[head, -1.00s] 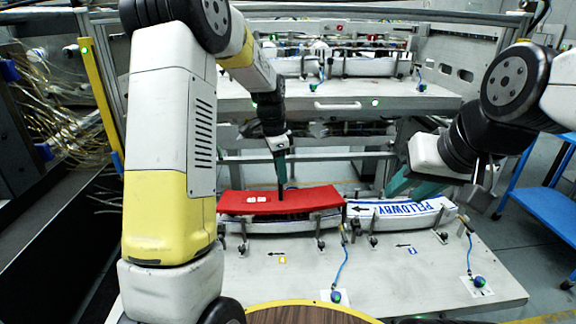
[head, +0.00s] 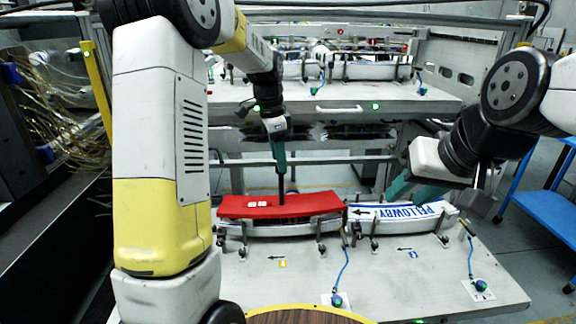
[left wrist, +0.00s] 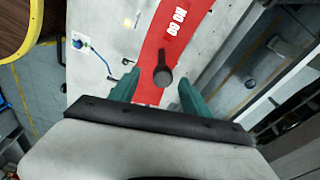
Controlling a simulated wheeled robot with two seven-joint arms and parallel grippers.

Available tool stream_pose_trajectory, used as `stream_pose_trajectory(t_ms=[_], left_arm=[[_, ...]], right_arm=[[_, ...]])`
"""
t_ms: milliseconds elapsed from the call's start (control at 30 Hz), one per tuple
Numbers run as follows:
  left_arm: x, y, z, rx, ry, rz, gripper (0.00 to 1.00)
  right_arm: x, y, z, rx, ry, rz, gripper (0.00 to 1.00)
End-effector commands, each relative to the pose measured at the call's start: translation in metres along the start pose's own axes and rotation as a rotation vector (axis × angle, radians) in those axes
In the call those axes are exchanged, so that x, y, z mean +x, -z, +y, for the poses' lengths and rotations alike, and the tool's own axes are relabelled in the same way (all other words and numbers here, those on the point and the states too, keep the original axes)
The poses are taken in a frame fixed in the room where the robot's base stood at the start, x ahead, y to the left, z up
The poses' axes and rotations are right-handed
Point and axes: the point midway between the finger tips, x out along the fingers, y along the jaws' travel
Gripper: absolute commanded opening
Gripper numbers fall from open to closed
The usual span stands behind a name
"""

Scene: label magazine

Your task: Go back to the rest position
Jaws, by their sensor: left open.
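My left gripper (head: 281,170) is above the red label stack (head: 240,212) in the head view. In the left wrist view my left gripper (left wrist: 157,92) has its green fingers wide apart, with the red "NO GO" piece (left wrist: 178,40) below. A black rod with a rounded head (left wrist: 163,76) shows between the fingers, and it stands up from the red piece in the head view (head: 281,192). My right gripper (head: 398,188) is beside the white stack with blue "PELLOWBY" lettering (head: 405,211). Its fingertips are partly hidden, and its opening is unclear.
The light grey work table (head: 380,285) carries clamps and blue cables with knobs (head: 480,286). A shelf rack (head: 340,95) stands behind. A blue cart (head: 550,208) is at the right, and a round wooden top (head: 305,316) is at the front edge.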

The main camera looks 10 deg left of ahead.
Motion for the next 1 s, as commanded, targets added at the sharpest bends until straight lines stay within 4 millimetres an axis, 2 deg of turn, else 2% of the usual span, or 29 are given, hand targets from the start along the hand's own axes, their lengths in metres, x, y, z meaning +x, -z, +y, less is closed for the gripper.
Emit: stream_pose_trajectory(t_ms=[167, 267, 367, 500, 600, 800, 1000], left_arm=[[-0.019, -0.002, 0.003, -0.013, 0.006, 0.004, 0.55], [-0.036, -0.007, 0.015, -0.072, 0.03, 0.022, 0.55], [-0.06, -0.017, 0.039, -0.181, 0.069, 0.059, 0.55], [-0.091, -0.037, 0.084, -0.38, 0.129, 0.132, 0.55], [-0.106, -0.052, 0.118, -0.523, 0.163, 0.192, 0.55], [-0.116, -0.08, 0.183, -0.799, 0.209, 0.328, 0.55], [-0.108, -0.099, 0.227, -0.997, 0.222, 0.436, 0.55]], right_arm=[[0.0, 0.0, 0.0, 0.0, 0.0, 0.0, 0.36], [0.0, 0.0, 0.0, 0.0, 0.0, 0.0, 0.36], [0.0, 0.0, 0.0, 0.0, 0.0, 0.0, 0.36], [0.0, 0.0, 0.0, 0.0, 0.0, 0.0, 0.36], [0.0, 0.0, 0.0, 0.0, 0.0, 0.0, 0.36], [0.0, 0.0, 0.0, 0.0, 0.0, 0.0, 0.36], [0.0, 0.0, 0.0, 0.0, 0.0, 0.0, 0.36]])
